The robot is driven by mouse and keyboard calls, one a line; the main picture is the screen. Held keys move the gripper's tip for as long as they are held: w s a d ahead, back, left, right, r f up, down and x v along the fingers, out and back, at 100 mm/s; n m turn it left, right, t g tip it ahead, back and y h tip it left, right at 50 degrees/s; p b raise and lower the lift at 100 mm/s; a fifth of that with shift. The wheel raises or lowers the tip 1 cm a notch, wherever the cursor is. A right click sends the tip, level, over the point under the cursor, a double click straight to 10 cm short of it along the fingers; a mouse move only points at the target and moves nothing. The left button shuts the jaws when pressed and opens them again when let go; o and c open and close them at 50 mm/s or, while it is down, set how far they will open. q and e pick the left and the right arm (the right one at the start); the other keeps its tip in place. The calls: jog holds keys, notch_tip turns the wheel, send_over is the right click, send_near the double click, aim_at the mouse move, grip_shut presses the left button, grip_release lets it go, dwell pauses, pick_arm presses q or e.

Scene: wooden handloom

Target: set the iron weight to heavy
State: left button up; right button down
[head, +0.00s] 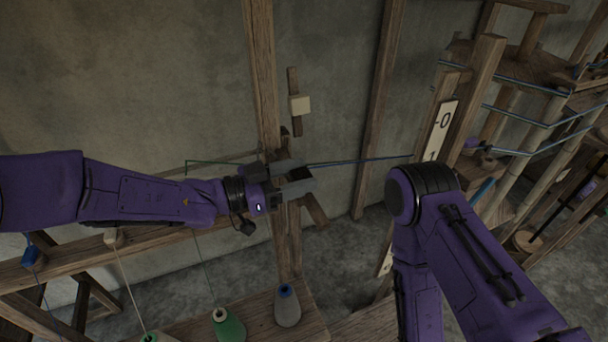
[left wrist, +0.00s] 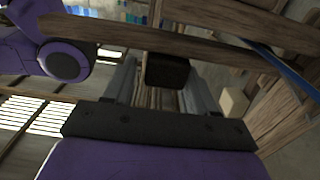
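A dark block that looks like the iron weight (left wrist: 168,72) shows in the left wrist view, straight ahead between the fingers of my left gripper. The fingers stand apart, with a gap visible on its left side; I cannot tell whether either finger touches it. In the head view my left gripper (head: 303,175) points right beside a wooden upright, and the dark block cannot be made out clearly there. A pale board with numbers (head: 441,130) is fixed to a post on the right. My right arm (head: 460,245) shows at lower right, but its gripper is out of view.
A cream block (head: 300,105) sits on a slat above my left gripper. A thin blue rod (head: 360,161) runs right from near the gripper. Thread cones (head: 287,308) stand below on a wooden bench. The loom frame (head: 480,80) fills the right side.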

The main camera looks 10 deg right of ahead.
pick_arm(q)
jog(key=s+a+b, duration=0.1)
jog(key=a+b, duration=0.1)
jog(key=a, duration=0.7)
jog(key=shift+s, duration=0.2)
jog(key=shift+a, duration=0.1)
